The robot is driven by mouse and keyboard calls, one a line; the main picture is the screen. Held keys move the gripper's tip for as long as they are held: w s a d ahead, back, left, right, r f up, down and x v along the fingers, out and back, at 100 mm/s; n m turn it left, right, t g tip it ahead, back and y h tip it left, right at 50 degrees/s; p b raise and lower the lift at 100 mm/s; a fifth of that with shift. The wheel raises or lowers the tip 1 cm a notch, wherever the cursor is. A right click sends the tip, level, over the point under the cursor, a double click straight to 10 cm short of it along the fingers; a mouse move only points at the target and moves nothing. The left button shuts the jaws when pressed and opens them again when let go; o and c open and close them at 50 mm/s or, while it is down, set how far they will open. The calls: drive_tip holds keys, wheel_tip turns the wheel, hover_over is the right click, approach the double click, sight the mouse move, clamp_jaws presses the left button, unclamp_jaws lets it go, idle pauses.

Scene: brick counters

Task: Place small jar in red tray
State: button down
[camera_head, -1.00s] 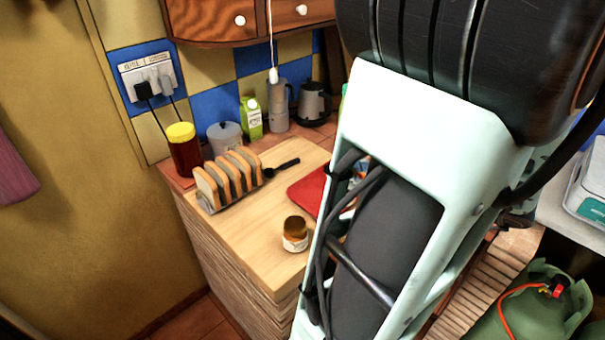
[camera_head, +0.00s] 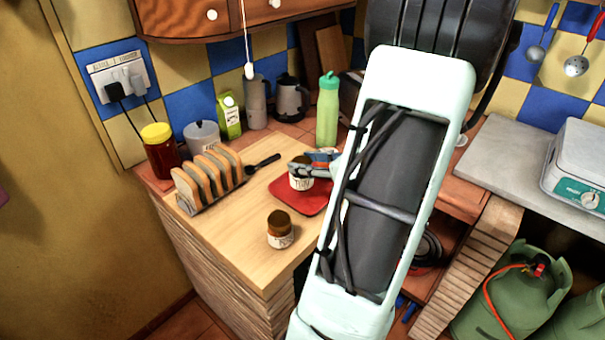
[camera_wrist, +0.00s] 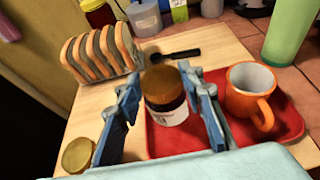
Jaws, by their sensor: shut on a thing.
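A jar (camera_wrist: 165,100) with a brown lid and white label is between the two blue-grey fingers of my gripper (camera_wrist: 163,78), which is shut on it. The held jar (camera_head: 300,182) also shows in the head view, upright over the red tray (camera_head: 305,203). Whether its base touches the tray I cannot tell. The red tray (camera_wrist: 165,147) lies below and behind it in the wrist view. A second similar jar (camera_head: 281,230) stands on the wooden counter in front of the tray; its lid (camera_wrist: 78,155) shows at the wrist view's lower left.
An orange mug (camera_wrist: 252,92) stands on the tray, right of my gripper. A toast rack (camera_head: 208,178) is to the left, with a black-handled utensil (camera_head: 263,163) beside it. A green bottle (camera_head: 328,112) stands behind the tray. Bare counter lies around the second jar.

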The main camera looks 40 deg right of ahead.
drive_tip(key=shift+w+d+f, duration=0.1)
drive_tip(key=shift+w+f, duration=0.25)
drive_tip(key=shift+f, duration=0.05)
drive_tip(key=shift+w+f+b, duration=0.15)
drive_tip(key=shift+f+b, duration=0.15)
drive_tip(key=shift+f, duration=1.3)
drive_tip(key=shift+f, duration=0.2)
drive_tip(key=c, duration=1.3)
unclamp_jaws()
